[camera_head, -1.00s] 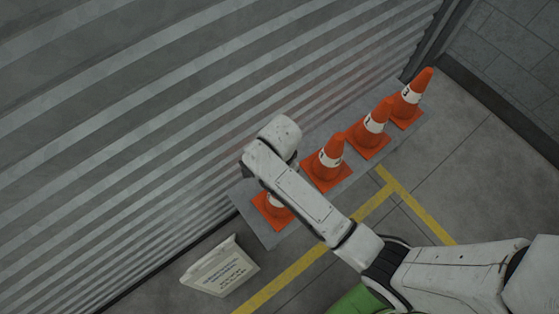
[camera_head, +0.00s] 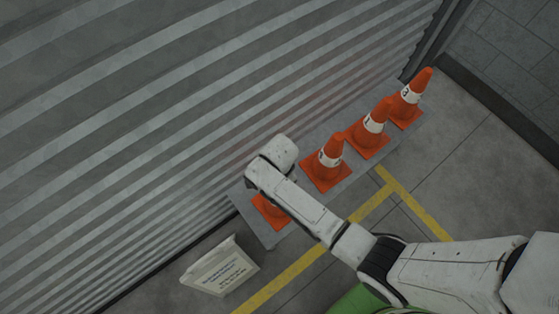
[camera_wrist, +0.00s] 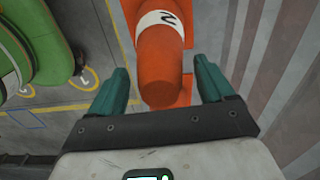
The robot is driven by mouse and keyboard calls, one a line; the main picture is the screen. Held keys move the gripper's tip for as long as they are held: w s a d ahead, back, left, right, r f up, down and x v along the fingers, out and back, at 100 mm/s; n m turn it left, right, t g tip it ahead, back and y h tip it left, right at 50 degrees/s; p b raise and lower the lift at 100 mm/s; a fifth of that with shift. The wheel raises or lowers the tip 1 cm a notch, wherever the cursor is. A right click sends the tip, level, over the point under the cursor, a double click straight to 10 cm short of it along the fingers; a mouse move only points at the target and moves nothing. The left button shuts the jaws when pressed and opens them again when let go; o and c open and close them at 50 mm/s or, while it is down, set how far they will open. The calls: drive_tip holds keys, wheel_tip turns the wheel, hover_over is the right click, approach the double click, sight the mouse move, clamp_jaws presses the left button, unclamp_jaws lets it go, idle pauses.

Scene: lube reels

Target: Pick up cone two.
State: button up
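Cone two (camera_wrist: 162,58) is an orange cone with a white band and a black mark that reads as a 2 on its side. In the wrist view its rounded tip points toward my gripper (camera_wrist: 161,74). The gripper's two teal fingers are open, one on each side of the tip, with a gap on both sides. In the head view, the leftmost cone (camera_head: 268,212), at the near end of the row, appears to be this one; my arm hides its upper part. My gripper is hidden behind my arm there.
Several cones stand on a grey slab (camera_head: 350,177) along a corrugated wall (camera_head: 150,140). The nearest neighbouring cone (camera_head: 328,165) is close to my forearm. A white sign (camera_head: 221,268) stands at lower left. Yellow lines mark the open floor to the right.

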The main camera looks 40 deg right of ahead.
clamp_jaws()
idle(0.6)
